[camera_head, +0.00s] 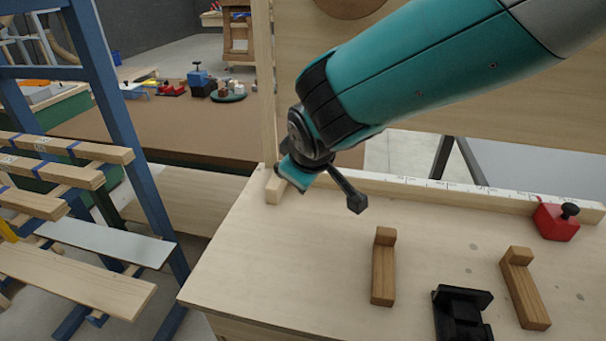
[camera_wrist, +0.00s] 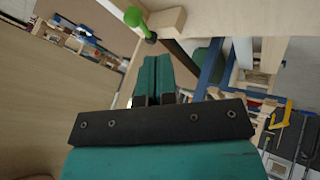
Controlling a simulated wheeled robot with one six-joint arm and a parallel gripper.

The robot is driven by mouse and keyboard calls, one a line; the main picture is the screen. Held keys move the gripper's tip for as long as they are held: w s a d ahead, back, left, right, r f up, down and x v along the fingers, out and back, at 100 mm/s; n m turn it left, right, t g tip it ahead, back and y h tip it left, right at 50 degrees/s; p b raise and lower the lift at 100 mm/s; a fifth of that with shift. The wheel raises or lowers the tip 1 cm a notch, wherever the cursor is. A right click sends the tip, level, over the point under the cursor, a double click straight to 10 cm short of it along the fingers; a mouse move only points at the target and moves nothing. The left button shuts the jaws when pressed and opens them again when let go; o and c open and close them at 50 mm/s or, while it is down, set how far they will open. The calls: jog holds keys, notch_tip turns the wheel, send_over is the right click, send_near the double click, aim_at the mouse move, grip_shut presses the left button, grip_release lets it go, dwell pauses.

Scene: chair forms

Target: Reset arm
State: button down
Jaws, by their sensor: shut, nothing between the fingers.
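My arm reaches in from the upper right in the head view, and my gripper (camera_head: 293,175) hangs at its end above the left back part of the wooden workbench (camera_head: 250,250). The gripper's teal tip points down and left, and part of it is hidden behind the wrist. In the wrist view, the two teal fingers of my gripper (camera_wrist: 153,72) lie together with nothing between them.
Two L-shaped wooden pieces (camera_head: 383,270) (camera_head: 524,285) and a black fixture (camera_head: 461,312) rest on the bench. A red block with a black knob (camera_head: 557,220) sits at the right. A blue rack (camera_head: 112,120) holding planks stands left. The bench's left front is clear.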

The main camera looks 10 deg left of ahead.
jog(key=s+d+r+m+g, duration=0.2)
jog(key=s+d+r, duration=0.15)
jog(key=d, duration=0.35)
jog(key=s+d+r+m+g, duration=0.2)
jog(key=s+d, duration=0.3)
jog(key=d, duration=0.3)
jog(key=s+d+m+g+y, duration=0.1)
jog(key=s+d, duration=0.2)
jog(key=s, duration=0.4)
jog(key=s+d+r+m+g, duration=0.1)
jog(key=s+d, duration=0.3)
jog(key=s, duration=0.4)
jog(key=shift+r+g+y, duration=0.2)
jog(key=shift+g+y, duration=0.2)
